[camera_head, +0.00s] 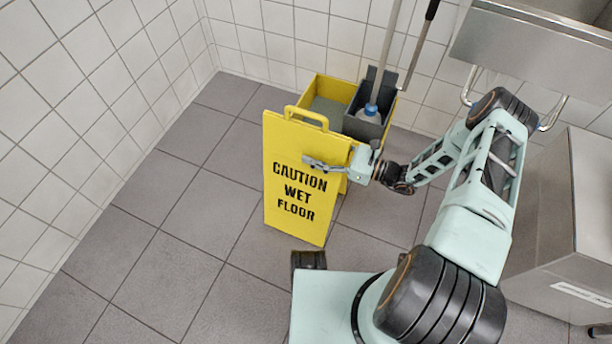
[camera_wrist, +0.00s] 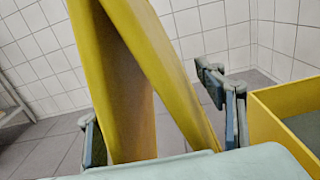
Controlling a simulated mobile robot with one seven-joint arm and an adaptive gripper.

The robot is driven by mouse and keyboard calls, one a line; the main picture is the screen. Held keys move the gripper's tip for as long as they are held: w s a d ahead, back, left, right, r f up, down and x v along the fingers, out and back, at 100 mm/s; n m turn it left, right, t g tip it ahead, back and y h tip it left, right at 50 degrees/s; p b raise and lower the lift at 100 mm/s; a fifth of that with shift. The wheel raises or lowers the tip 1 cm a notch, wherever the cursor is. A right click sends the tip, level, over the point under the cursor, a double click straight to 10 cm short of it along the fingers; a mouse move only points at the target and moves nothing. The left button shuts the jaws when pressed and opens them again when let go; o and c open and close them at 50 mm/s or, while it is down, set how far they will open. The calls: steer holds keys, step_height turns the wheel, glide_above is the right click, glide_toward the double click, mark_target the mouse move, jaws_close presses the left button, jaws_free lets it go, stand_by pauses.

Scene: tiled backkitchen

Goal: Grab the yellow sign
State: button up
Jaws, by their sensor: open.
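The yellow sign (camera_head: 290,205) reads "CAUTION WET FLOOR" and stands upright on the floor, with a handle at its top. My gripper (camera_head: 318,163) is at the sign's right upper part, in front of its lettered face in the head view. In the wrist view the sign's two yellow panels (camera_wrist: 118,90) rise between the fingers of my gripper (camera_wrist: 160,120). The fingers are spread apart, one on each side of the panels. The left finger lies close to the left panel, and I cannot tell if it touches. The right finger is apart from the panels.
A yellow mop bucket (camera_head: 318,88) with a grey wringer (camera_head: 358,125) stands just behind the sign by the wall. A bottle (camera_head: 369,113) and mop handles (camera_head: 388,50) are in it. A metal sink (camera_head: 545,50) and steel cabinet (camera_head: 570,220) stand right. The left floor is free.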

steer(key=shift+w+a, duration=0.15)
steer(key=shift+a, duration=0.35)
jaws_close()
steer(key=shift+r, duration=0.15)
